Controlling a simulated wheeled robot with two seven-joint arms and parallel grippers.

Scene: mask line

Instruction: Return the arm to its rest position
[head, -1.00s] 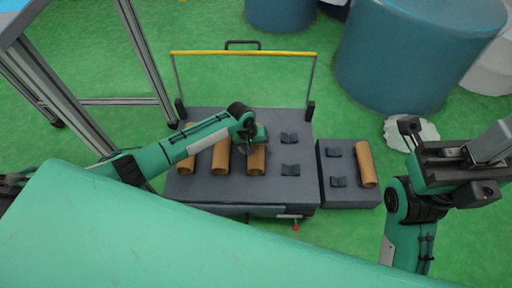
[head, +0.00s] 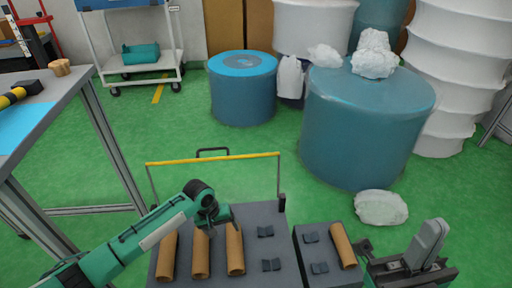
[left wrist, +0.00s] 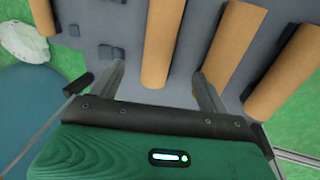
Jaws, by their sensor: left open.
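My left gripper (head: 222,222) is open and empty, just above the cart's far part. Its two spread fingers show in the left wrist view (left wrist: 160,72), with the right-hand brown roll of the cart (left wrist: 161,42) in the gap between them in the picture. I cannot tell how high it is above that roll. My left arm reaches in from the lower left. My right gripper (head: 408,258) is at the lower right, beside the small grey block; its jaw state is unclear.
Three brown rolls (head: 201,256) lie on the grey cart (head: 262,218) with the yellow-topped frame (head: 212,158). Another roll (head: 342,244) lies on the small grey block (head: 310,262). A metal-legged table (head: 52,100) stands left. Blue drums (head: 365,130) stand behind on open green floor.

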